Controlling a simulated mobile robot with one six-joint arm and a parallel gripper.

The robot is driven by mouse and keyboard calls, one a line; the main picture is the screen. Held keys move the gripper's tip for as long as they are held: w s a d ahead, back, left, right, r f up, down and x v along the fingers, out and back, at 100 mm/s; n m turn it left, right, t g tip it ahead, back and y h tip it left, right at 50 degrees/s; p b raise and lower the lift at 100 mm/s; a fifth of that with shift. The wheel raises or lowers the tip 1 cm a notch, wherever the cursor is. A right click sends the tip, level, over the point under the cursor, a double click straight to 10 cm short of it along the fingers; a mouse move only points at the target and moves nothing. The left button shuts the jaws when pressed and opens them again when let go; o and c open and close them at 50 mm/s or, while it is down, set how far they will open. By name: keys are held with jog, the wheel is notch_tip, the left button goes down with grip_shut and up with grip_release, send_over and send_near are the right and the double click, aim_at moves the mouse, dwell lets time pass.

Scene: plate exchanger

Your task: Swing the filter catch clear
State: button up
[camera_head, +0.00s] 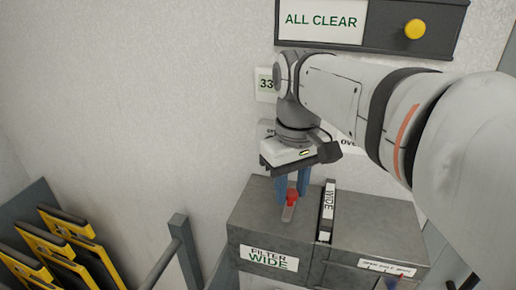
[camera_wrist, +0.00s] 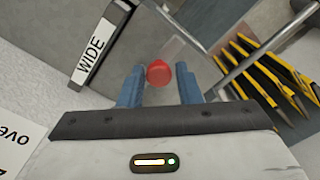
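The filter catch is a grey lever with a red knob (camera_head: 291,197) on top of a grey box (camera_head: 262,207) labelled "FILTER WIDE". The red knob also shows in the wrist view (camera_wrist: 159,73), with a pale bar (camera_wrist: 174,48) running away from it. My gripper (camera_head: 291,188) is over the catch, pointing down. In the wrist view its blue fingers (camera_wrist: 160,88) are apart, one on each side of the red knob, with gaps showing. I cannot tell how far down the fingers reach beside the knob.
A dark upright slab labelled "WIDE" (camera_head: 327,211) stands on the box just right of the catch. A grey rail post (camera_head: 181,240) and yellow-black frames (camera_head: 68,232) are at the left. An "ALL CLEAR" panel (camera_head: 383,38) with a yellow button hangs above.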

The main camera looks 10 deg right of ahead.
aim_at(291, 193)
jog(key=o, duration=0.3)
jog(key=shift+r, duration=0.1)
notch_tip(291, 193, up, 8)
jog(key=shift+f, duration=0.15)
dwell(0.5)
